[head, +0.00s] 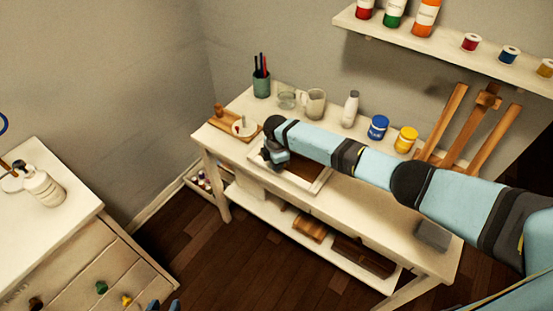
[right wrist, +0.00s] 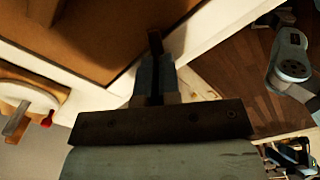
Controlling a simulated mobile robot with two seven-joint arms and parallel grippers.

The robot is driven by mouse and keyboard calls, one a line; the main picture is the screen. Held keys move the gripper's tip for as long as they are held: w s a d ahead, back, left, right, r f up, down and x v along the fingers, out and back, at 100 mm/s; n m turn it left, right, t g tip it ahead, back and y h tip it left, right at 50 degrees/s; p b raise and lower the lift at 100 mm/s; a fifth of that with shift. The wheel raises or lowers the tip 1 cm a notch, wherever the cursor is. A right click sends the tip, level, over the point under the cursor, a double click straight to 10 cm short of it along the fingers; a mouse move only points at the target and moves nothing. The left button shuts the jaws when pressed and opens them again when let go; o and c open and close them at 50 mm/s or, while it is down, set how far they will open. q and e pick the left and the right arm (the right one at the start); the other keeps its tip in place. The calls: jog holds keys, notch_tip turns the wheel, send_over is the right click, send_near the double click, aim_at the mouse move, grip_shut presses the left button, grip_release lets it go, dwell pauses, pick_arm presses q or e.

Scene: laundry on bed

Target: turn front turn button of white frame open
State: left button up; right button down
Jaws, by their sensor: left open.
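The white frame (head: 318,187) lies on the white workbench with its brown back (head: 302,181) up. In the right wrist view its white border (right wrist: 75,72) and brown back panel (right wrist: 85,32) fill the upper left. A small dark brown turn button (right wrist: 155,41) shows at the frame's edge. My right gripper (right wrist: 155,62) is over this edge, its fingers close together with the button between their tips. In the head view my right gripper (head: 274,156) covers the frame's left part. My left gripper (head: 163,304) is open and empty at the bottom edge, far from the frame.
On the bench (head: 375,215) stand a pen cup (head: 261,84), a mug (head: 315,103), a white bottle (head: 350,109), blue (head: 377,127) and yellow (head: 405,139) jars and a wooden easel (head: 470,128). A wooden board (head: 233,123) lies left of the frame. A drawer cabinet (head: 85,262) stands left.

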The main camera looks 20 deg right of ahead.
jog(key=m+p, duration=0.3)
jog(key=m, duration=0.3)
jog(key=shift+a+r+p, duration=0.1)
jog(key=shift+r+p, duration=0.05)
jog(key=shift+p, duration=0.15)
jog(key=m+p, duration=0.1)
jog(key=m, duration=0.2)
jog(key=shift+m+p, duration=0.55)
jog(key=shift+m, duration=0.45)
jog(key=c, duration=1.3)
grip_release()
notch_tip(320, 180, up, 14)
jog(key=shift+f+p, duration=0.2)
jog(key=shift+p, duration=0.1)
jog(key=shift+f, duration=0.1)
